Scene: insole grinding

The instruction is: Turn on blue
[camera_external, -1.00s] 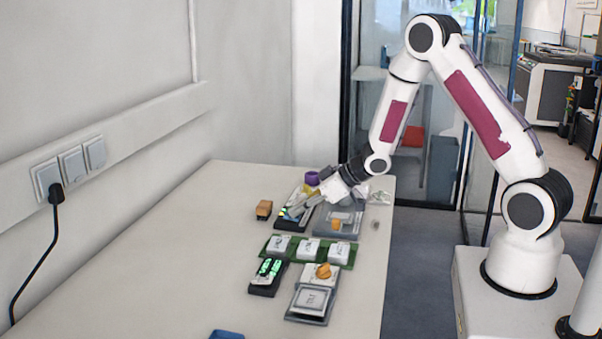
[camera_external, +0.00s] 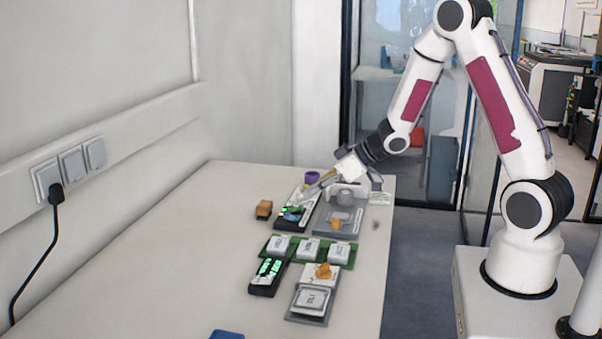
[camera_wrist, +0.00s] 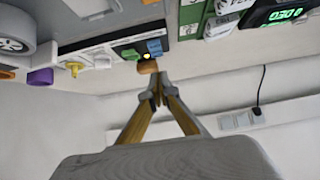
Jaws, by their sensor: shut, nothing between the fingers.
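The black switch panel (camera_external: 290,222) lies near the far end of the table and carries a blue switch (camera_external: 294,216) and a green one. In the wrist view the blue switch (camera_wrist: 154,46) sits beside the green switch (camera_wrist: 130,54). A small bright yellow spot (camera_wrist: 146,56) shows between them. My gripper (camera_wrist: 156,92) is shut and empty, its fingertips together.
An orange-brown block (camera_external: 264,209) stands left of the panel, and a grey device (camera_external: 338,218) stands right. A green strip with white boxes (camera_external: 309,251) and a display with green digits (camera_external: 268,273) lie nearer. A purple piece (camera_external: 312,177) is behind. The table's left side is clear.

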